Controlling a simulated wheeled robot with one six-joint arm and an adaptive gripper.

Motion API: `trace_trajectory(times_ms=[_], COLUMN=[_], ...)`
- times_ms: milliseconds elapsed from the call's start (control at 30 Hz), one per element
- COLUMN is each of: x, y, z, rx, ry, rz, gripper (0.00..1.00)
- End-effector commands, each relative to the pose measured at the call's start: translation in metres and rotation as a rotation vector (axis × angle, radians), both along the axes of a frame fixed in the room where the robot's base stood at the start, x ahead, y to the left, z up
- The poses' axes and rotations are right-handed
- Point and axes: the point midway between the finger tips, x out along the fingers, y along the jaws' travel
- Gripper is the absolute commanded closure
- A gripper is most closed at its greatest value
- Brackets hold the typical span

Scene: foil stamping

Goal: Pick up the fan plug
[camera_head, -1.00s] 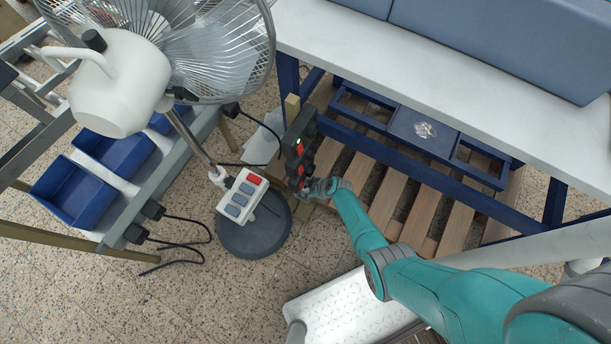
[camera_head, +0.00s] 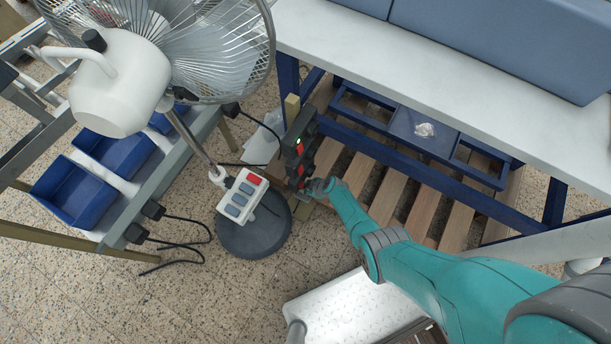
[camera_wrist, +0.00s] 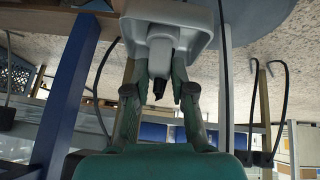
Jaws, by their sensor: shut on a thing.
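The fan (camera_head: 120,85) with its white housing stands at the left, above its dark round base (camera_head: 255,235). My gripper (camera_head: 313,187) is at the strip's lower end, beside the fan's control box (camera_head: 243,195). In the wrist view, my gripper (camera_wrist: 160,76) is shut, with a small dark piece, seemingly the fan plug (camera_wrist: 160,88), between its fingers. A pale grey block is close to the fingertips. The fingers hide most of the plug in the head view.
A white-topped workbench (camera_head: 440,65) with a blue frame rises over the wooden pallet (camera_head: 395,195). A rack with blue bins (camera_head: 75,190) and hanging black plugs (camera_head: 153,210) stands at the left. Speckled floor (camera_head: 215,310) is open in front.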

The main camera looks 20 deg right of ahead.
Motion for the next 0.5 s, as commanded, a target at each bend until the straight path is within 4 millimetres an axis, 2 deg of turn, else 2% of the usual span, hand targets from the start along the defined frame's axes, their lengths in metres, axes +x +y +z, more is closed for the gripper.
trace_trajectory(times_ms=[500], x=[-0.0012], y=[0.0003], z=[0.0057], rx=[0.001], ry=[0.0], rz=[0.002], gripper=[1.0])
